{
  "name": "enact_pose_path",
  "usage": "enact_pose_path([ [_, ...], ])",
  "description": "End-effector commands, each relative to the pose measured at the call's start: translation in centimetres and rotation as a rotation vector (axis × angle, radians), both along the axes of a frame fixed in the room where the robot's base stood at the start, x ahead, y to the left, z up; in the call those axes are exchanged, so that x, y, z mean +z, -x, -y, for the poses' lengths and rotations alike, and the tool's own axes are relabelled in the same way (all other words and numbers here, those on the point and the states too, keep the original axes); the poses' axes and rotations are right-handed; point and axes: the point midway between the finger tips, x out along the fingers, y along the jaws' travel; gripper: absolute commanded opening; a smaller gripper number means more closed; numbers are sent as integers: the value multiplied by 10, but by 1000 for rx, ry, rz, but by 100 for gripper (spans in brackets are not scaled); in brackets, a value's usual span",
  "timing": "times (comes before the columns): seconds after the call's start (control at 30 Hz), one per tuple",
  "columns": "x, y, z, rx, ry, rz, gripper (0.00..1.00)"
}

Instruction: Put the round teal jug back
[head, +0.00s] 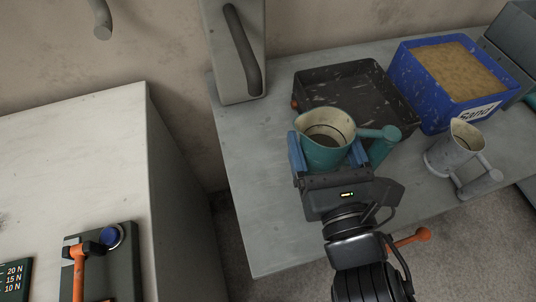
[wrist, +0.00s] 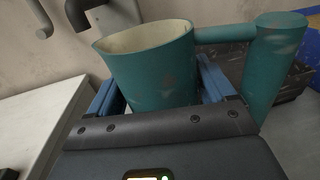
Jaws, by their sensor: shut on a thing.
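The round teal jug (head: 322,152) has a cream inside and a thick teal handle on its right. My gripper (head: 325,165) is shut on the jug's body, with one blue finger on each side. In the head view the jug is in front of the black tray (head: 312,87), over the grey table. In the wrist view the jug (wrist: 155,75) is close and upright or slightly tilted, between the blue fingers of my gripper (wrist: 160,95). Its base is hidden, so I cannot tell whether it touches the table.
A blue sand box (head: 421,108) stands right of the tray. A grey jug (head: 446,155) stands on the grey table (head: 249,190) to the right. A grey panel with a dark handle (head: 243,50) stands at the back left. A pale cabinet (head: 80,150) is on the left.

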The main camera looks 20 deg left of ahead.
Motion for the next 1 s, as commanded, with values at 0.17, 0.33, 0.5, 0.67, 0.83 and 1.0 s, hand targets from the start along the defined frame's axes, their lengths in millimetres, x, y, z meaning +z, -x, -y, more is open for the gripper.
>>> enact_pose_path([
  [0.17,0,0,0,0,0,1,42],
  [0.33,-1,0,-1,-1,-1,-1,42],
  [0.5,-10,-4,-16,-3,-2,-1,42],
  [0.67,-26,-9,-43,-5,0,0,42],
  [0.83,-53,-14,-80,1,-1,2,42],
  [1.0,-72,-20,-112,2,0,2,42],
])
